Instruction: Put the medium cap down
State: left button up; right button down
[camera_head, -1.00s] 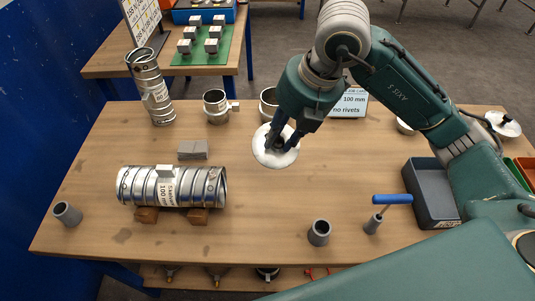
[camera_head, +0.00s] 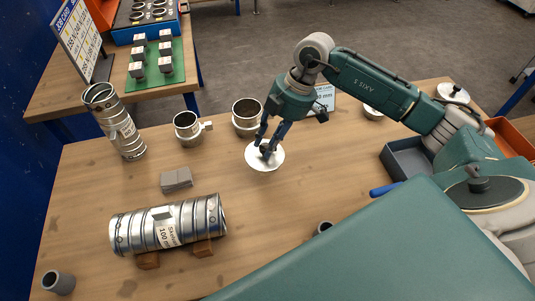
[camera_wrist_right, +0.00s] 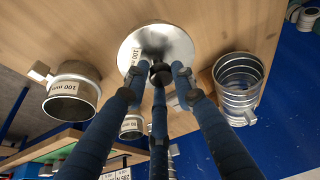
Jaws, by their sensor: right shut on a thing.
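The medium cap is a shiny round metal disc (camera_head: 277,160) with a dark knob in its middle, right of centre-back on the table in the head view. It also fills the upper middle of the right wrist view (camera_wrist_right: 178,38). My right gripper (camera_head: 266,149) points down from above, its blue fingers shut around the knob (camera_wrist_right: 160,73). Whether the disc touches the table cannot be told. My left gripper is not in view; a large green arm link of mine covers the lower right of the head view.
A lying spiral duct (camera_head: 170,226) rests on brown blocks at front left. An upright duct (camera_head: 116,122), a collar with a side piece (camera_head: 187,128) and a wider collar (camera_head: 247,118) stand at the back. A grey block (camera_head: 176,180) and grey bin (camera_head: 400,160) are nearby. The table's middle is clear.

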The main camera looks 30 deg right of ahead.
notch_tip(320, 180, down, 3)
jog(key=shift+r, duration=0.1)
jog(key=shift+f+p, duration=0.3)
jog(key=shift+f, duration=0.05)
notch_tip(320, 180, down, 3)
jog(key=shift+f+p, duration=0.2)
jog(key=shift+p, duration=0.25)
jog(key=shift+f, duration=0.1)
jog(key=c, duration=1.4)
grip_release()
jog(key=shift+c, duration=0.2)
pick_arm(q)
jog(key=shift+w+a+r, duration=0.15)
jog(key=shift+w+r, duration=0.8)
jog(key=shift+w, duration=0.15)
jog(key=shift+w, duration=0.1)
